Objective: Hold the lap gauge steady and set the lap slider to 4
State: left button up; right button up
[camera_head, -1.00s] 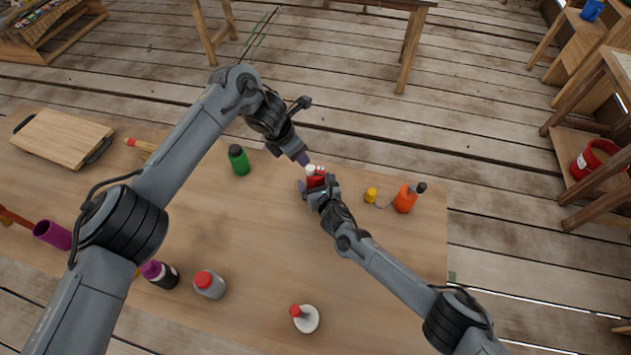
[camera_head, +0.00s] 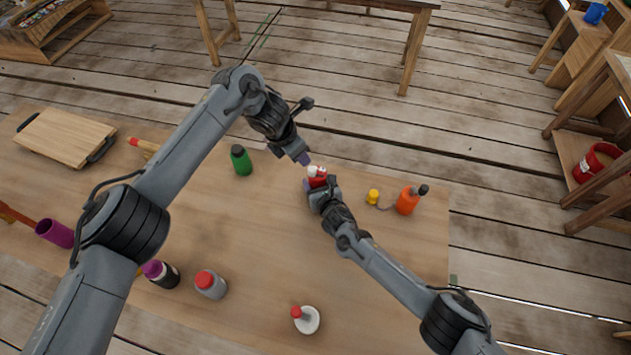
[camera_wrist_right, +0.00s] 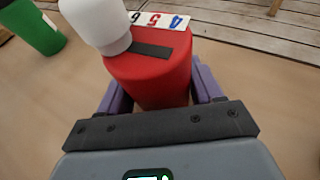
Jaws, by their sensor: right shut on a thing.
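The lap gauge (camera_wrist_right: 155,78) is a red, round-sided body with a white knob-like slider (camera_wrist_right: 97,22) above a dark slot. A white strip on it shows 4 (camera_wrist_right: 175,21), 5 and 6; the slider stands past the 6, at the left, hiding the rest of the strip. In the head view the gauge (camera_head: 318,181) is small and partly covered by my right gripper (camera_head: 316,188). In the wrist view the purple fingers of my right gripper (camera_wrist_right: 158,98) are shut on the red body's sides. My left gripper (camera_head: 304,158) hangs just behind the gauge; its finger gap cannot be made out.
A green bottle (camera_head: 241,161) stands left of the gauge. A yellow item (camera_head: 373,197) and an orange bottle (camera_head: 407,201) stand to its right. A grey bottle (camera_head: 210,284), a dark purple-capped bottle (camera_head: 161,274) and a white red-topped item (camera_head: 306,319) stand nearer. The table's middle is clear.

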pick_arm(q)
jog(key=shift+w+a+f, duration=0.1)
jog(key=shift+a+f, duration=0.25)
jog(key=shift+a, duration=0.1)
jog(key=c, duration=0.4)
jog(key=a, duration=0.1)
jog(key=a+f+t+h, duration=0.1)
jog(key=a, duration=0.1)
jog(key=s+a+f+h, duration=0.1)
jog(key=a, duration=0.1)
jog(key=shift+t, duration=0.4)
grip_shut()
jog(key=s+a+t+h, duration=0.1)
jog(key=s+a+h, duration=0.15)
jog(key=s, duration=0.25)
send_near(309, 173)
notch_tip(309, 173, down, 5)
jog(key=w+d, duration=0.2)
jog(key=shift+w+d+r, duration=0.2)
jog(key=shift+w+d, duration=0.15)
jog(key=shift+d, duration=0.35)
